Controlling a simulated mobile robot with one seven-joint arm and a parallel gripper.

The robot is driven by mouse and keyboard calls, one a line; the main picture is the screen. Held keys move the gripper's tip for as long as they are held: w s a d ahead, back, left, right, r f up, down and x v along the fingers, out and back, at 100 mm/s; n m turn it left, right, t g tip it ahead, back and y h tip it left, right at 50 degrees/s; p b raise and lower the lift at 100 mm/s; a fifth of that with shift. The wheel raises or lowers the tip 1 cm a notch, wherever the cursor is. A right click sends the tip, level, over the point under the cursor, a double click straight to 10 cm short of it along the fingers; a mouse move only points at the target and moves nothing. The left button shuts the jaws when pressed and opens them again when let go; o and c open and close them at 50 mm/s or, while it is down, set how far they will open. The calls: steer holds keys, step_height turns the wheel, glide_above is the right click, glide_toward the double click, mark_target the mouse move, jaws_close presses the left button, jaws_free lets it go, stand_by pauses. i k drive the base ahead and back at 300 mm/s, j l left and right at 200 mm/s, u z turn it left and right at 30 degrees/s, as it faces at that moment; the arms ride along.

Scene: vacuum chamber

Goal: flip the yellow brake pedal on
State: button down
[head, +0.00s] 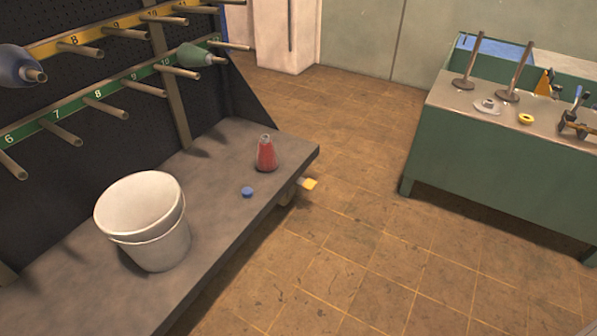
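A small yellow pedal (309,184) sticks out below the right edge of the grey bench, near its far right corner. It joins a pale part under the bench top, which is mostly hidden. I cannot tell from this view whether the pedal is up or down. My gripper is not in view.
The grey bench (225,165) holds a white bucket (160,245), a blue cap (247,192) and a red cone-shaped bottle (265,153). Pegs with numbered strips (95,97) rise behind it. A green cabinet (500,165) with tools stands at right. Tiled floor (350,250) between them is clear.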

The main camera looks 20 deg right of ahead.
mark_target(308, 184)
steer(key=z, duration=0.7)
steer(key=i+z, duration=0.1)
steer(key=i, duration=0.75)
steer(key=i+z, duration=0.15)
steer(key=i, duration=0.7)
steer(key=i+j+z, duration=0.1)
steer(key=i, duration=0.75)
steer(key=j, duration=0.1)
